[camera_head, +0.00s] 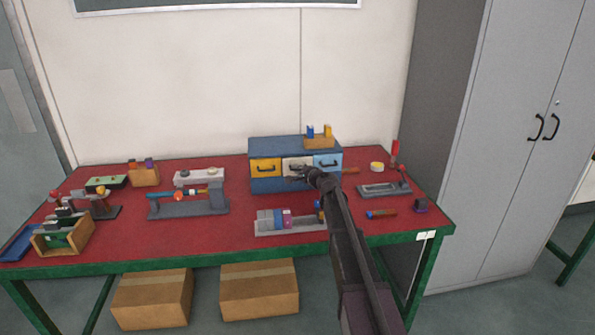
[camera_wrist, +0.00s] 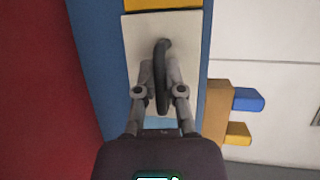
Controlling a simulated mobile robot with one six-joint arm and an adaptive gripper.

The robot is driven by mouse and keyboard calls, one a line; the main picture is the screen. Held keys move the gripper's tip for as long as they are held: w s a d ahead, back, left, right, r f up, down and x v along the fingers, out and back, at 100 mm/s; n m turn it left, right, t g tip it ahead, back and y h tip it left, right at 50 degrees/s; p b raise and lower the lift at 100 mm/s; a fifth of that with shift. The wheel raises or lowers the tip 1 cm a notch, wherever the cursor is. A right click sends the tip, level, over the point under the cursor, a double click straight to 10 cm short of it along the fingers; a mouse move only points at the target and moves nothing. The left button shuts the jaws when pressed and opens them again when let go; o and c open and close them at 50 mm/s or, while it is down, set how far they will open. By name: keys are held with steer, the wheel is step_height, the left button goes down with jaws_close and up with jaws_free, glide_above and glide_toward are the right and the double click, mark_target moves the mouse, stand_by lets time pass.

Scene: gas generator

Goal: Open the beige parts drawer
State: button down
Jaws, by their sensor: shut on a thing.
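The blue cabinet (camera_head: 263,185) stands at the back of the red table with a yellow, a beige and a light blue drawer front side by side. The beige drawer (camera_head: 291,160) is the middle one, partly hidden behind my gripper. In the wrist view the beige front (camera_wrist: 136,34) fills the upper middle, with its dark curved handle (camera_wrist: 162,75) in front of it. My gripper (camera_head: 300,173) is at this handle; in the wrist view its fingers (camera_wrist: 160,85) are on both sides of the handle and shut on it. I cannot tell whether the drawer stands out from the cabinet.
A wooden block with blue and yellow pieces (camera_head: 319,142) sits on the cabinet top. A grey fixture (camera_head: 287,222) lies in front of the cabinet, and another device (camera_head: 383,189) stands to the right. Red table (camera_head: 235,236) is bare at the front left of the cabinet.

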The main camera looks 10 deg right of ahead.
steer(key=s, duration=1)
steer(key=shift+s, duration=0.4)
steer(key=c, duration=0.7)
jaws_free()
steer(key=shift+w, duration=0.15)
